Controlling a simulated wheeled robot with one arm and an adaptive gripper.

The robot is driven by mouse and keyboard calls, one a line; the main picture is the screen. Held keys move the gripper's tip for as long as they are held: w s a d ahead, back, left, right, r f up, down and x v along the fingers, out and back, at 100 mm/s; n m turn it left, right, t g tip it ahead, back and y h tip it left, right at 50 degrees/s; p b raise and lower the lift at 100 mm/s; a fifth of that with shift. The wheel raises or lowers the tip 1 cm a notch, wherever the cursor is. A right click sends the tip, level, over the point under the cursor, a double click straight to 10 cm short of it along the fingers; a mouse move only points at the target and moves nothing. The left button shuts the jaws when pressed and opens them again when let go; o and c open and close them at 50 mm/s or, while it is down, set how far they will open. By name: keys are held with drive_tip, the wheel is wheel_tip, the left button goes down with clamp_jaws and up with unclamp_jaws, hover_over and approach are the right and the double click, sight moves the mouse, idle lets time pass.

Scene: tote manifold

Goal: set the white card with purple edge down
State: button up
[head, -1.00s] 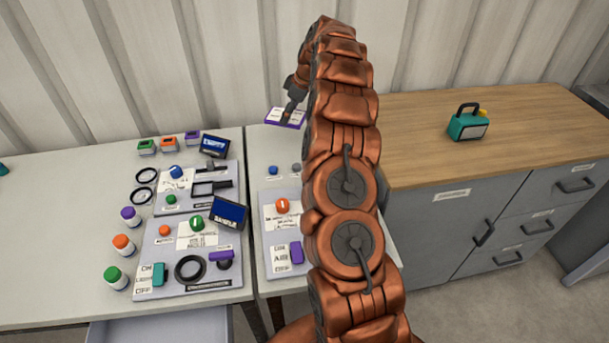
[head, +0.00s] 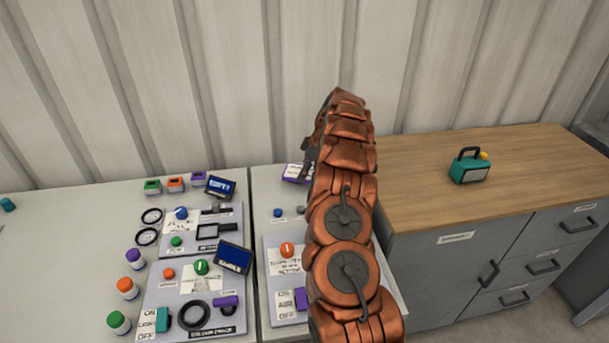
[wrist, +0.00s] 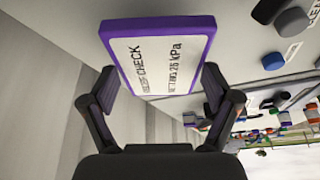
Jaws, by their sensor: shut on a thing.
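The white card with purple edge (wrist: 160,52) fills the upper middle of the wrist view, with black print reading "CHECK" and "25 kPa". My gripper (wrist: 158,88) is shut on it, one finger at each side. In the head view the card (head: 294,172) shows at the back of the right-hand table (head: 262,182), partly hidden behind my arm. I cannot tell whether the card touches the tabletop.
A panel with an orange knob (head: 287,250) lies in front of the card, with small blue and grey knobs (head: 278,212) between. The corrugated wall (head: 200,80) stands close behind. A wood-topped cabinet (head: 480,240) with a teal lantern (head: 469,168) is at right.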

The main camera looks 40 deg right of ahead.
wheel_tip(320, 180, down, 3)
drive_tip(key=shift+f+p, duration=0.1)
drive_tip(key=shift+p, duration=0.4)
drive_tip(key=shift+f+b, duration=0.1)
drive_tip(key=shift+b, duration=0.25)
drive_tip(key=o, duration=0.9)
drive_tip(key=shift+r+p, duration=0.3)
drive_tip(key=shift+p, duration=0.1)
drive_tip(key=shift+s+d+r+b, duration=0.1)
drive_tip(key=shift+d+r+b, duration=0.05)
drive_tip(key=shift+r+b, duration=0.2)
drive_tip(key=b+v, duration=0.3)
drive_tip(key=v, duration=0.8)
